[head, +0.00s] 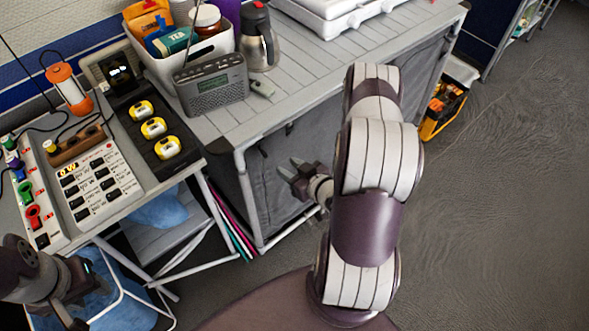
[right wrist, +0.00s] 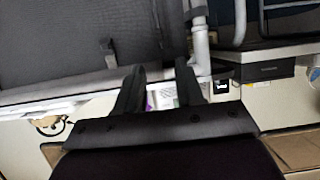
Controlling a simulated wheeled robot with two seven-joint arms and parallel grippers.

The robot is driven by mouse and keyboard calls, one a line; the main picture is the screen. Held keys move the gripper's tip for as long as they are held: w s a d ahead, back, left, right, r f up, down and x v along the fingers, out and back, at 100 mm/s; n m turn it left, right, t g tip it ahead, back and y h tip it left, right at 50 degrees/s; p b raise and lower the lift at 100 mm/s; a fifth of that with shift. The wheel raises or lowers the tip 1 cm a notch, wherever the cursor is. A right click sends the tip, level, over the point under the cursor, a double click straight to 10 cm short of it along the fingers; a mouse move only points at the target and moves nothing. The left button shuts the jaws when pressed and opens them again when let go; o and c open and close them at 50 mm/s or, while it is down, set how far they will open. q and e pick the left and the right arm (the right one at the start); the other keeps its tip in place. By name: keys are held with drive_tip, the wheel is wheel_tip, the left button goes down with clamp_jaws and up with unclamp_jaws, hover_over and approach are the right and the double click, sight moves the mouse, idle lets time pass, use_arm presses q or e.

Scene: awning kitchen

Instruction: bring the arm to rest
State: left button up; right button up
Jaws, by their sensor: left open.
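My right arm (head: 365,220) is raised in the middle of the head view, bent at the elbow. My right gripper (head: 293,171) hangs low beside the grey fabric front of the cabinet, empty. In the right wrist view its two dark fingers (right wrist: 160,85) stand apart with nothing held between them. My left gripper (head: 72,308) is at the lower left corner, below the front edge of the table with the sockets. It is open, and I see nothing held in it.
A white-topped cabinet (head: 300,85) with grey fabric sides carries a radio (head: 212,84), a flask (head: 258,38) and a white bin (head: 172,60). The left table holds power strips (head: 97,187) and yellow devices (head: 154,128). A yellow crate (head: 440,112) stands on the floor. Open floor lies right.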

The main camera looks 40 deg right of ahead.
drive_tip(key=shift+v, duration=1.05)
